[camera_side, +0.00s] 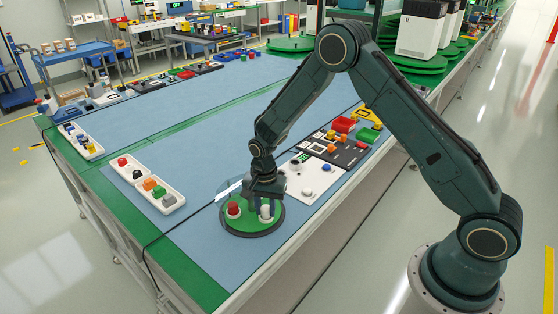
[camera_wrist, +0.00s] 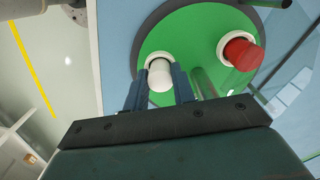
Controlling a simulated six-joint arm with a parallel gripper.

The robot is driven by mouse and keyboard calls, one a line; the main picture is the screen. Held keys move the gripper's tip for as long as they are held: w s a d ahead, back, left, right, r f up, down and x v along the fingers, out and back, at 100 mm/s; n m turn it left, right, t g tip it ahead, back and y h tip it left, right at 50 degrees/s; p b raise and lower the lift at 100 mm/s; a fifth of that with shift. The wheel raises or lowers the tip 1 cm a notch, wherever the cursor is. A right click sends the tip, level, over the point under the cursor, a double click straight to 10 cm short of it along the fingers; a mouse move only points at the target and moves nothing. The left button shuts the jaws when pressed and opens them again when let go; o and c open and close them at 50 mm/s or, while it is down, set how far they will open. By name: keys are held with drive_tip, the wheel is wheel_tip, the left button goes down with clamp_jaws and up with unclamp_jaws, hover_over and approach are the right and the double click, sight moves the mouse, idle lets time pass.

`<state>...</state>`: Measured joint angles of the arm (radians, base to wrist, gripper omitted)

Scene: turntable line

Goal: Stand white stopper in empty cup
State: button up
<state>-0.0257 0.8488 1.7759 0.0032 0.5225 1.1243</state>
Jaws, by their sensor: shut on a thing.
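The white stopper (camera_wrist: 160,78) is between the two blue-grey fingers of my gripper (camera_wrist: 158,72) in the wrist view. My gripper (camera_side: 266,200) is shut on it, low over the green turntable (camera_side: 250,226) in the side view. A white cup (camera_wrist: 157,57) shows as a pale rim with a dark inside, just behind the stopper's end. The stopper overlaps this cup, and I cannot tell how deep it sits. A red stopper (camera_wrist: 241,53) stands in another white cup (camera_wrist: 223,44); this red stopper (camera_side: 233,208) also shows in the side view.
A green post (camera_wrist: 205,84) rises from the turntable close to my right finger. A white panel (camera_side: 308,182) and a dark board (camera_side: 345,150) with coloured blocks lie behind. White trays (camera_side: 150,184) of coloured parts stand at the left. The blue mat between is clear.

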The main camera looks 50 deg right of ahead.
sight(265, 208)
drive_tip(key=shift+f, duration=0.15)
drive_tip(key=o, duration=1)
drive_tip(key=shift+c, duration=0.2)
wheel_tip(265, 208, up, 12)
drive_tip(key=shift+r, duration=0.2)
drive_tip(key=shift+r, duration=0.1)
idle(0.3)
